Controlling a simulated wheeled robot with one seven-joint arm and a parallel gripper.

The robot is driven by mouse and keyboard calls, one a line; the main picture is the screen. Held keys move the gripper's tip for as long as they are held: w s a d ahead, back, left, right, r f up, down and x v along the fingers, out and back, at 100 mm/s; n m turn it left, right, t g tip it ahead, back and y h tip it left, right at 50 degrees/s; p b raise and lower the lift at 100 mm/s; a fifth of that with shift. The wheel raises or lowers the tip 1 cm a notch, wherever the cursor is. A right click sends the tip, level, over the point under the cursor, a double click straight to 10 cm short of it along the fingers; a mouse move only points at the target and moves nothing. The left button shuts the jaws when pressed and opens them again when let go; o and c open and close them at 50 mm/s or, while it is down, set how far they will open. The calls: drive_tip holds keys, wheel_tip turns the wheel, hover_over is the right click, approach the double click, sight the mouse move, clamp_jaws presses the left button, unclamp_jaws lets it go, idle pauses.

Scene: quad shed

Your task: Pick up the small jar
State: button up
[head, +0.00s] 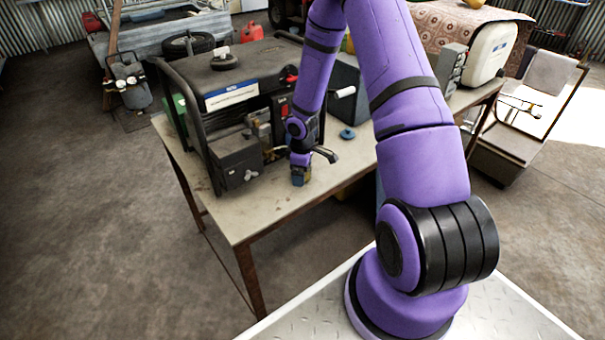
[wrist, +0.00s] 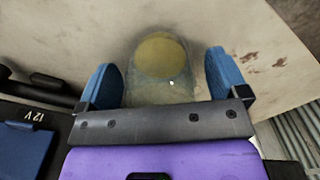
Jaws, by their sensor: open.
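The small jar (wrist: 160,62) is see-through with a yellowish round top. In the wrist view it stands on the table between the two blue fingers of my gripper (wrist: 163,80), with a gap to each finger. Its lower part is hidden by the gripper's dark crossbar. In the head view my gripper (head: 300,177) is low over the table beside the generator, open.
The generator (head: 238,95) with its black frame stands close left of my gripper. The table's front edge (head: 290,220) is near. Bare tabletop (head: 225,212) lies in front of the generator.

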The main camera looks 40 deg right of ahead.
drive_tip(key=c, duration=1.1)
drive_tip(key=shift+r, duration=0.1)
